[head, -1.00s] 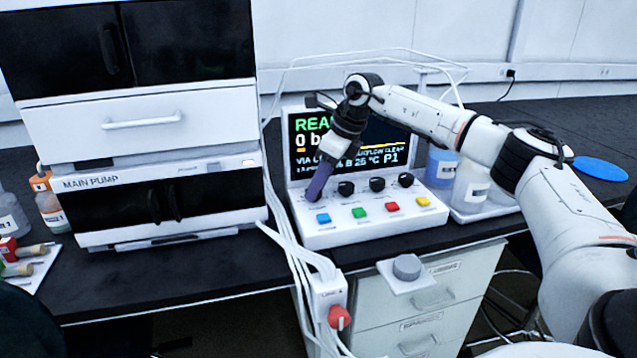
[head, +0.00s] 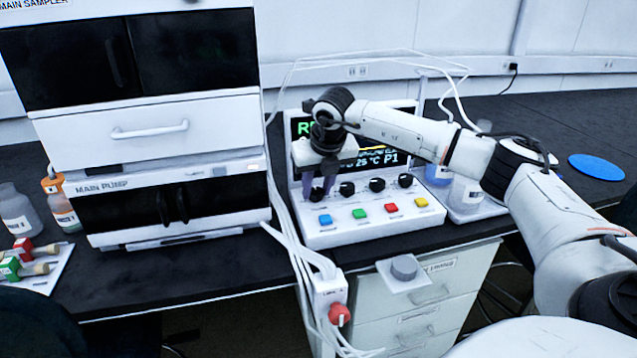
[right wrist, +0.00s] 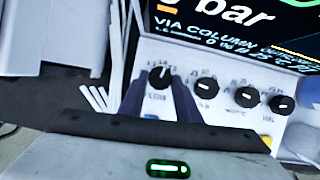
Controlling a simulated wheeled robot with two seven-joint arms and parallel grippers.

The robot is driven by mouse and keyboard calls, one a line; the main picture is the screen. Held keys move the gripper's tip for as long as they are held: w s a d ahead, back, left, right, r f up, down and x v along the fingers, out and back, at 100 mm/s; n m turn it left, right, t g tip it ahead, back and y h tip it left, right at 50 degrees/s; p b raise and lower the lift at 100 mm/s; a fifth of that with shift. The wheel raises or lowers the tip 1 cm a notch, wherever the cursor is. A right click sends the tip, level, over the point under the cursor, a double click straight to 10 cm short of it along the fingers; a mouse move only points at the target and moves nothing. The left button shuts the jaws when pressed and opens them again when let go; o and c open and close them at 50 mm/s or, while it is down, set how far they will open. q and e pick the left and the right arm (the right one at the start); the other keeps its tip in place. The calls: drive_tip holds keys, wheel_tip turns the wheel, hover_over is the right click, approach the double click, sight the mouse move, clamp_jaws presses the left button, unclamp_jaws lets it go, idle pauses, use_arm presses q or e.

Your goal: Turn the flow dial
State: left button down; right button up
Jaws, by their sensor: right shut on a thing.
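The control unit (head: 322,234) stands on the black bench with a lit screen (head: 376,160) above a row of black dials. The flow dial is the leftmost one; in the right wrist view the dial (right wrist: 160,77) shows a white mark pointing roughly toward the screen. My right gripper (head: 317,192) is over the left end of the row, pointing down. In the right wrist view its two purple fingers (right wrist: 158,88) stand on either side of the flow dial, shut on it. My left gripper is not in view.
Three more dials (head: 377,185) sit right of the gripper, with coloured buttons (head: 360,213) in front. The main pump cabinet (head: 170,200) stands left. White cables (head: 290,240) run between. Bottles (head: 465,193) stand right of the unit.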

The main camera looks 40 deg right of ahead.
drive_tip(key=m, duration=0.1)
drive_tip(key=m+h, duration=0.1)
drive_tip(key=m, duration=0.1)
drive_tip(key=shift+w+a+r+g+p, duration=0.1)
drive_tip(key=shift+w+a+g+p, duration=0.1)
drive_tip(key=shift+g+p, duration=0.1)
drive_tip(key=shift+m+g+h, duration=0.3)
drive_tip(key=shift+m+h, duration=0.1)
drive_tip(key=shift+m, duration=0.8)
drive_tip(key=o, duration=1.1)
drive_tip(key=shift+c, duration=0.2)
